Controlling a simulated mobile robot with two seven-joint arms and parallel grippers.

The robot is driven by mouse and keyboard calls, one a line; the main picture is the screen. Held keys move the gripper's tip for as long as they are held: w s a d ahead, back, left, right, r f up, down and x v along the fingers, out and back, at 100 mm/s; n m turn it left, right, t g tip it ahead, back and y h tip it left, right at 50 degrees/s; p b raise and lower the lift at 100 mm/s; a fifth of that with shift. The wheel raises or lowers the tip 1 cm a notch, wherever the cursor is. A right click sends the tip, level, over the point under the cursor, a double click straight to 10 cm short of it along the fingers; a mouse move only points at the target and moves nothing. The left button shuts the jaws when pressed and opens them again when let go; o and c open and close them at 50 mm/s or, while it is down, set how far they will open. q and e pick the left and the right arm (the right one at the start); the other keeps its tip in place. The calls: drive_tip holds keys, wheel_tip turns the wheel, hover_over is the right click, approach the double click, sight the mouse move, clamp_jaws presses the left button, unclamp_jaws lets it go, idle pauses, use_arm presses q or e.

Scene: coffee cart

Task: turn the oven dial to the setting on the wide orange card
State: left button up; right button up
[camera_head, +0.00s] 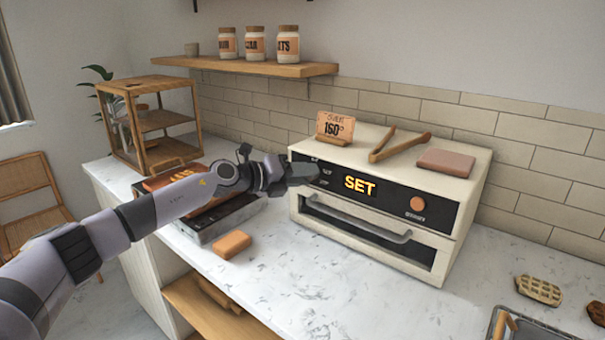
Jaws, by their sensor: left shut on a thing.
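A cream oven (383,205) stands on the counter, and its black front panel display (359,185) reads SET in orange. A wide orange card (335,127) in a wooden stand on top reads what looks like 150°, with a smaller word above that is hard to read. My left gripper (308,172) is shut at the left end of the front panel. What it grips, apparently the oven dial, is hidden by the fingers. A round orange knob or button (417,204) shows at the panel's right. My right gripper is not in view.
Wooden tongs (399,145) and a brown-pink block (446,162) lie on the oven. A sponge-like orange block (232,245) lies on the counter (290,285), with clear room in front. A grey appliance (220,218) stands under my left arm. A waffle-like item (539,290) lies right.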

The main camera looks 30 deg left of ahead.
use_arm(q)
drive_tip(key=shift+r+m, duration=0.1)
drive_tip(key=shift+m, duration=0.2)
idle(0.4)
drive_tip(key=o, duration=1.1)
drive_tip(key=shift+c, duration=0.2)
drive_tip(key=b+v, duration=0.2)
drive_tip(key=v, duration=0.5)
drive_tip(key=shift+r, duration=0.1)
